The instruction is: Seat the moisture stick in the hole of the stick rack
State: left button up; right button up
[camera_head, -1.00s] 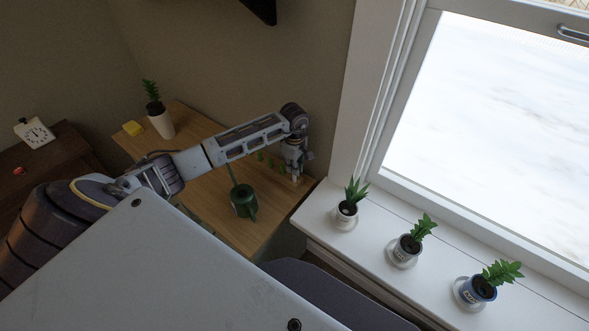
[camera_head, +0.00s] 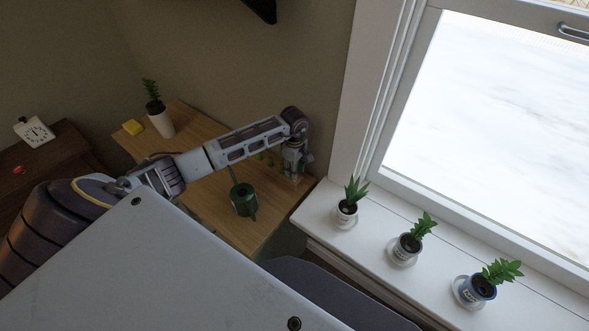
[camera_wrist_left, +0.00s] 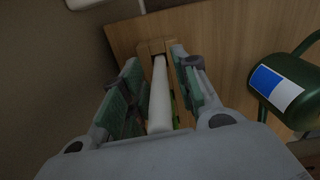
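The white moisture stick (camera_wrist_left: 159,100) lies between the fingers of my left gripper in the left wrist view, with a gap visible on each side. My left gripper (camera_wrist_left: 155,62) is open around it. In the head view this gripper (camera_head: 292,176) points down over the right end of the wooden desk. A light wooden piece, apparently the stick rack (camera_wrist_left: 144,50), is at the stick's far end. Whether the stick's end is inside the hole cannot be told. My right gripper is not in view.
A green watering can (camera_head: 244,200) stands on the desk (camera_head: 262,228) close to my left arm. Three potted plants line the white windowsill (camera_head: 375,235). The wall is close behind the gripper.

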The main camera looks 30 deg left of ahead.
pick_arm(q)
jog(key=shift+r, duration=0.2)
notch_tip(320, 180, up, 11)
jog(key=shift+f+b, duration=0.2)
jog(key=shift+b, duration=0.75)
jog(key=shift+r, duration=0.65)
